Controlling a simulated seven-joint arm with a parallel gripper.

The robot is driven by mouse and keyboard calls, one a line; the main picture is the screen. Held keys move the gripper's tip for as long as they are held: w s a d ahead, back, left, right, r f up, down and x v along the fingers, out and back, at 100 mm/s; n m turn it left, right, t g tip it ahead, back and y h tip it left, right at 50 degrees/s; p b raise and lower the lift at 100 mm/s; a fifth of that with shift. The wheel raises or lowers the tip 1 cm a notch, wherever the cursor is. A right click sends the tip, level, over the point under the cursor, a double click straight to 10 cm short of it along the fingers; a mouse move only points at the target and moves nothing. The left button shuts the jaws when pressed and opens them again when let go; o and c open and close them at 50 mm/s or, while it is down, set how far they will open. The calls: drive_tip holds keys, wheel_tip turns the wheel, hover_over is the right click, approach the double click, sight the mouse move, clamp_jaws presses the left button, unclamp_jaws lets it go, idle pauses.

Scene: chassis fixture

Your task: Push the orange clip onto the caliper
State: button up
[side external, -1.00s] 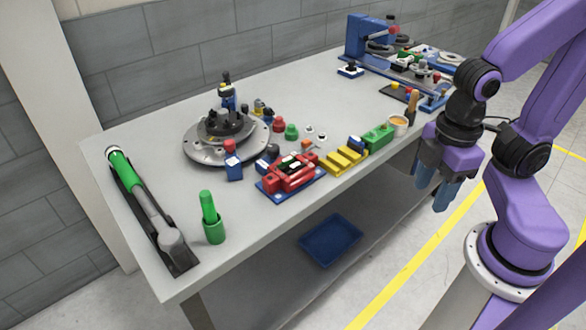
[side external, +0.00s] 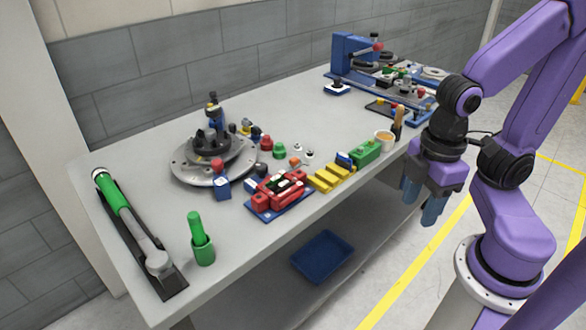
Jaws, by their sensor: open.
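The red caliper (side external: 262,203) sits on a blue base plate at the front edge of the table, with dark and pale parts in its middle. A small orange piece (side external: 295,161), which looks like the orange clip, lies on the table just behind the caliper and apart from it. My gripper (side external: 421,203) is open and empty, with its blue fingers pointing down beyond the table's front edge, well to the right of the caliper and the clip. The clip's shape is too small to make out.
Yellow stepped blocks (side external: 332,176), a green block (side external: 366,152) and a tan cup (side external: 384,138) line the front edge between caliper and gripper. A round grey fixture (side external: 185,170) stands behind left.

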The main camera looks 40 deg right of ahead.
idle(0.3)
drive_tip(key=c, duration=0.4)
drive_tip(key=shift+o, duration=0.2)
drive_tip(key=w+a+n, duration=0.1)
drive_tip(key=w+a, duration=0.3)
drive_tip(key=w, duration=0.6)
drive_tip(key=n, duration=0.4)
approach(294, 158)
drive_tip(key=shift+s+a+f, duration=0.15)
drive_tip(key=shift+a+f, duration=0.1)
drive_tip(key=shift+a, duration=0.2)
drive_tip(key=shift+d+f, duration=0.25)
drive_tip(key=shift+f, duration=3.8)
